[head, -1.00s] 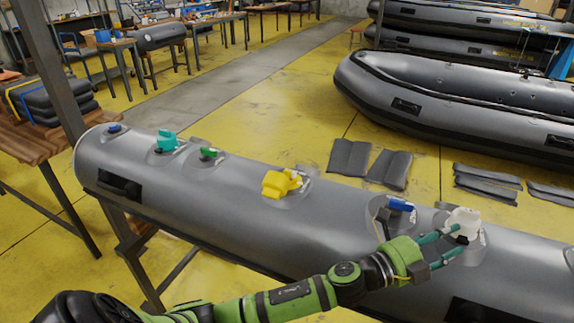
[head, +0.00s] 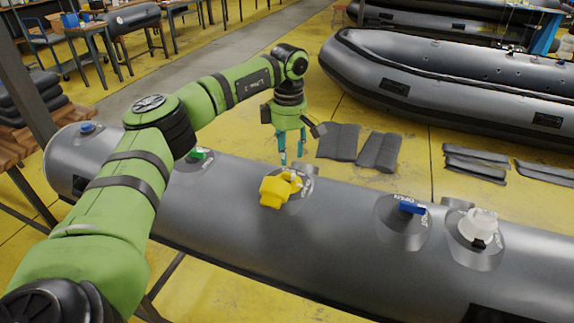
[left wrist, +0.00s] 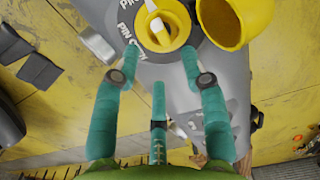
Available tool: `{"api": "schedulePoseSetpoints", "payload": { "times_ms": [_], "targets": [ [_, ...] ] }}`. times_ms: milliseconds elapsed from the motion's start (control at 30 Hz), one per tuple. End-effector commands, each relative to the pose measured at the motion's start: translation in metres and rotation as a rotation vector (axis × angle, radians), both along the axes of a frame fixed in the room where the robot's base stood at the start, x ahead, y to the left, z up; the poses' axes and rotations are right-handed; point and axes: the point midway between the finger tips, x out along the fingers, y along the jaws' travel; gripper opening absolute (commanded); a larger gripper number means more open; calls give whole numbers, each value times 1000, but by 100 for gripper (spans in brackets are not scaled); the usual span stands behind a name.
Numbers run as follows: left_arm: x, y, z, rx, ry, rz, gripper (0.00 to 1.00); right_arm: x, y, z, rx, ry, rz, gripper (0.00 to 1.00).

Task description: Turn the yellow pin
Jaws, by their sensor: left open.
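The yellow valve's cap (head: 274,192) sits on top of the grey tube (head: 340,235) in the head view. In the left wrist view the yellow pin (left wrist: 153,24) stands pale inside a yellow ring at the top, with the open yellow cap (left wrist: 236,22) to its right. Lettering lies left of the ring. My left gripper (head: 291,157) points down just behind the yellow valve in the head view. Its three teal fingers are spread and empty in the left wrist view (left wrist: 160,66), the pin beyond the fingertips. My right gripper is not in view.
A blue-topped valve (head: 411,207) and a white-capped valve (head: 480,225) stand on the tube to the right. A green valve part (head: 201,154) shows beside my arm. Dark pads (head: 378,152) and a grey boat (head: 440,90) lie on the floor behind.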

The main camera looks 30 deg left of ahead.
Motion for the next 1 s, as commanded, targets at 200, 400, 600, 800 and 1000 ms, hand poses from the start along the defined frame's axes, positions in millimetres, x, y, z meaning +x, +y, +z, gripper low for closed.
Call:
{"api": "schedulePoseSetpoints", "payload": {
  "times_ms": [200, 400, 600, 800, 1000],
  "targets": [
    [-1, -1, -33, -1, 5, 0, 44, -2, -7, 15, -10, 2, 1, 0],
    [-1, -1, -56, -3, 2, -1, 44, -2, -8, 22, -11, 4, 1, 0],
    [0, -2, -62, -4, -1, -1, 44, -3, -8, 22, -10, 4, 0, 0],
    [0, -2, -62, -4, -1, -1, 20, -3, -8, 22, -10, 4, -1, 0],
    [0, -2, -62, -4, 0, -1, 0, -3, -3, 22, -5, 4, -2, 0]
  ]
}}
